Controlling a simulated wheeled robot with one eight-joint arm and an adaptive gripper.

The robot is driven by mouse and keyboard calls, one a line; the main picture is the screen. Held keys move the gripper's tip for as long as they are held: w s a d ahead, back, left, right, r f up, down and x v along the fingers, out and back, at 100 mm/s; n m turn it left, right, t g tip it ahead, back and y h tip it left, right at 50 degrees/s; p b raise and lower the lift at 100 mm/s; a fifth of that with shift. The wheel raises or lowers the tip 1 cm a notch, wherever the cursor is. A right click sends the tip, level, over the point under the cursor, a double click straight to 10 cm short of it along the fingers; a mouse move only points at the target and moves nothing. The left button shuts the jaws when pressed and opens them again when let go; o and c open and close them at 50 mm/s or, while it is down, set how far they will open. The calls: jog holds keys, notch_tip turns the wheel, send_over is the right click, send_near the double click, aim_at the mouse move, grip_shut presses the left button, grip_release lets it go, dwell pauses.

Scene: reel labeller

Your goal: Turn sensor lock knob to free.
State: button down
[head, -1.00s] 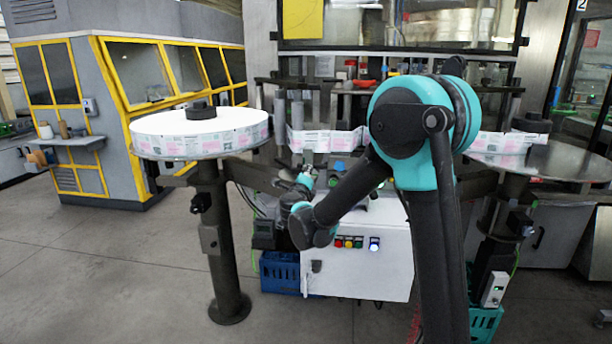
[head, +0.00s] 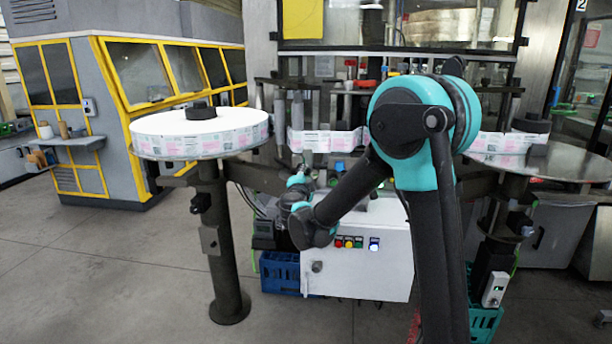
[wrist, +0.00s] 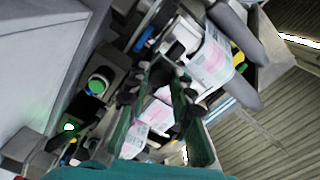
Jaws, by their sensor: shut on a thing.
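My gripper (wrist: 164,82) shows in the wrist view with its two dark green fingers reaching up from the bottom edge. Its tips close around a small dark part (wrist: 160,75) among the machine's fittings. This part is at the place of the sensor lock knob, but its pointer and setting cannot be read. In the head view my wrist is in front of the labeller, left of centre, and the fingertips and the held part cannot be made out. A green round knob (wrist: 97,86) on a dark block is left of the fingers, apart from them.
A label reel (head: 200,130) lies on the left round table. Label web (head: 325,140) runs across the machine behind my wrist. A white cabinet (head: 350,275) with coloured buttons stands below. A blue crate (head: 278,272) is on the floor. Open floor lies at the left front.

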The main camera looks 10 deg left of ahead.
jog(key=n, duration=0.5)
jog(key=shift+n, duration=0.4)
dwell(0.4)
jog(key=c, duration=1.3)
grip_release()
jog(key=shift+s, duration=0.1)
jog(key=s, duration=1.2)
jog(key=shift+a, duration=0.2)
jog(key=shift+w, duration=0.1)
